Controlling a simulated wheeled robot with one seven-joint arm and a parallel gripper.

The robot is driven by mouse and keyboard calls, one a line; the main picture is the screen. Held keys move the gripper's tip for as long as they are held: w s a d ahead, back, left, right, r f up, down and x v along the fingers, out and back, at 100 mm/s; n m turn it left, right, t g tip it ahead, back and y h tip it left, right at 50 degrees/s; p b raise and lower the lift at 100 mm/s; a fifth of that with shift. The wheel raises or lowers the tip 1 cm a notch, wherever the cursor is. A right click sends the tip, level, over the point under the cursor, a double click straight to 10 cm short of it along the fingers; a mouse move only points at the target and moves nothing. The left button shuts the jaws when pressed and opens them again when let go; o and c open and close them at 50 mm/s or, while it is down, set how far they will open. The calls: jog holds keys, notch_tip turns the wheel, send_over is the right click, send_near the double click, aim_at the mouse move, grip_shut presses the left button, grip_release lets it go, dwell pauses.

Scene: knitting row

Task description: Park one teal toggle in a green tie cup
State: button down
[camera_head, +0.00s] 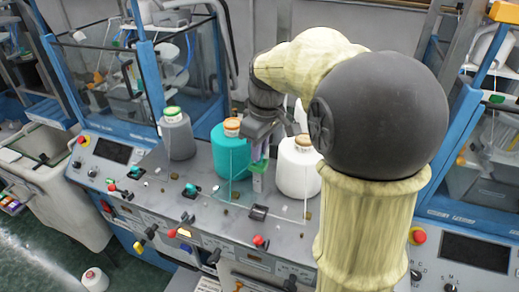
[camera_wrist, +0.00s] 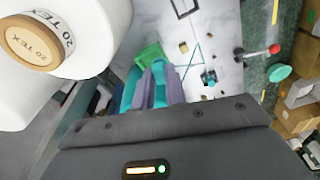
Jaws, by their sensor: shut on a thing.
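My gripper (camera_wrist: 158,68) is shut on a teal toggle (camera_wrist: 160,90), which shows between its purple-grey fingers in the wrist view. In the head view my gripper (camera_head: 261,160) points down between the teal and white yarn cones. A green tie cup (camera_wrist: 150,52) is just beyond the fingertips; in the head view the green cup (camera_head: 258,183) is directly below them. I cannot tell whether the toggle's lower end is inside the cup or only above it. Other small teal pieces lie on the panel to the left (camera_head: 135,172).
A teal cone (camera_head: 230,158) stands close on the gripper's left and a white cone (camera_head: 298,168) close on its right. A grey cone (camera_head: 177,138) stands farther left. Red-knobbed levers (camera_head: 260,241) line the panel's front.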

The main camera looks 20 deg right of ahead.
jog(key=shift+w+d+f, duration=0.15)
jog(key=shift+w+d, duration=0.05)
jog(key=shift+w, duration=0.45)
jog(key=shift+f+b, duration=0.65)
jog(key=shift+f, duration=0.4)
dwell(0.5)
jog(key=c, duration=1.4)
grip_release()
jog(key=shift+o, duration=0.2)
jog(key=shift+r, duration=0.1)
notch_tip(320, 180, up, 17)
jog(key=s+d+b, duration=0.1)
jog(key=shift+s+d, duration=0.15)
jog(key=shift+s, duration=0.1)
